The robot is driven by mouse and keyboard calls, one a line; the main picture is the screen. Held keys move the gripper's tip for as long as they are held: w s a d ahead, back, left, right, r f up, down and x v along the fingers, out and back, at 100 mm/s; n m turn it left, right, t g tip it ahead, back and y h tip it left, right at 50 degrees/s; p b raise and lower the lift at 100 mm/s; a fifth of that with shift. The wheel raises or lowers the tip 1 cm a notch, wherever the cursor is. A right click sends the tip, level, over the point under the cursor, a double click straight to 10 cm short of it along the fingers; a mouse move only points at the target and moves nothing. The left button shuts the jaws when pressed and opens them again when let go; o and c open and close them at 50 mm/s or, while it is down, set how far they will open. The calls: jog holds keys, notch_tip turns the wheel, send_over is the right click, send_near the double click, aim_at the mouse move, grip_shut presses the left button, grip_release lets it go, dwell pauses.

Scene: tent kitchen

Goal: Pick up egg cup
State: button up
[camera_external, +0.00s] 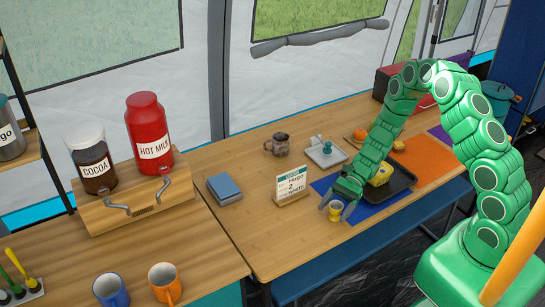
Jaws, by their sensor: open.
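A small yellowish cup (335,211), which looks like the egg cup, stands on or by the front left corner of the blue mat (368,213), near the table's front edge. My gripper (337,207) reaches down to it from above and behind. The gripper is open, with a grey finger on either side of the cup. I cannot tell whether the fingers touch it.
A "Hugo" sign (291,185) stands close left of my gripper. A dark tray (400,184) with yellow food lies right. Behind are a white tray (326,160) with small items and a brown mug (280,144).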

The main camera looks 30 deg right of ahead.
jog(key=shift+s+a+f, duration=0.15)
jog(key=shift+a+f, duration=0.05)
jog(key=shift+a, duration=0.25)
jog(key=c, duration=1.1)
jog(key=shift+r, duration=0.1)
jog(key=shift+r, duration=0.45)
notch_tip(320, 180, up, 2)
jog(key=s+d+r, duration=0.2)
jog(key=s+r, duration=0.1)
jog(key=s, duration=0.1)
jog(key=s+d+r, duration=0.2)
jog(key=s+r, duration=0.1)
jog(key=s, duration=0.1)
jog(key=s+d+r, duration=0.2)
jog(key=s+r, duration=0.2)
jog(key=shift+s, duration=0.3)
